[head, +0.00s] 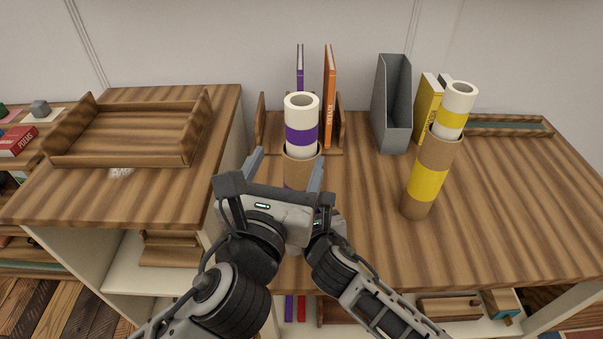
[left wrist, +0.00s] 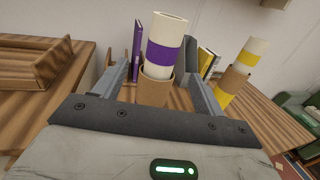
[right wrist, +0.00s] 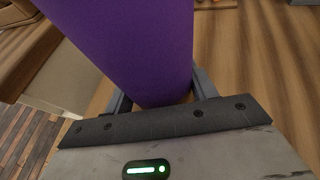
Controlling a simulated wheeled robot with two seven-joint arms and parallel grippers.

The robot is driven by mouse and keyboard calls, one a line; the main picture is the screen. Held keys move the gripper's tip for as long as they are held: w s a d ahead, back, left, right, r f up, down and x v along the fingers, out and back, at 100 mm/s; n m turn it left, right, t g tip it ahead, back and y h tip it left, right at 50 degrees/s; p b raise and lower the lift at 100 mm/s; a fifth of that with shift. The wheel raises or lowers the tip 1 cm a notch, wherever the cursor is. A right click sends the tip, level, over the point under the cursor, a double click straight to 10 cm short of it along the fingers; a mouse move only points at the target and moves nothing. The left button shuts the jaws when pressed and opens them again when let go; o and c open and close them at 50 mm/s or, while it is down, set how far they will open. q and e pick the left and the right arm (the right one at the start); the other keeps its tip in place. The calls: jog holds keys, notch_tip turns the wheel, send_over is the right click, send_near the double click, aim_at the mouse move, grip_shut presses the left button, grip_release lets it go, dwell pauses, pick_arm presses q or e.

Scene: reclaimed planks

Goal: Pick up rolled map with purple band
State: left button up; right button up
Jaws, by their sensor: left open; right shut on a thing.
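The rolled map with the purple band (head: 301,135) is cream and stands upright in a brown cardboard tube (head: 301,172). In the left wrist view the map (left wrist: 160,55) rises from the tube (left wrist: 153,92). My left gripper (head: 288,157) is open, its fingers on either side of the tube near its mouth. The fingers also show in the left wrist view (left wrist: 160,66). My right gripper (right wrist: 160,97) is shut on a purple surface (right wrist: 140,45), apparently the tube's lower band. Its fingers are hidden in the head view behind my left gripper.
A second tube (head: 433,165) with a yellow band holds a yellow-banded map (head: 456,105) to the right. Behind stand an orange book (head: 329,100), a grey magazine file (head: 392,115) and a yellow book (head: 428,103). A wooden tray (head: 130,130) lies left.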

aim_at(296, 141)
pick_arm(q)
jog(key=x, duration=0.5)
jog(key=shift+r+x, duration=0.2)
jog(key=shift+x, duration=2.45)
jog(key=shift+d, duration=0.1)
jog(key=c, duration=1.3)
jog(key=shift+c, duration=0.2)
notch_tip(296, 141, up, 28)
jog(key=shift+s, duration=0.1)
pick_arm(e)
jog(key=o, duration=1.3)
pick_arm(q)
jog(key=shift+r, duration=0.1)
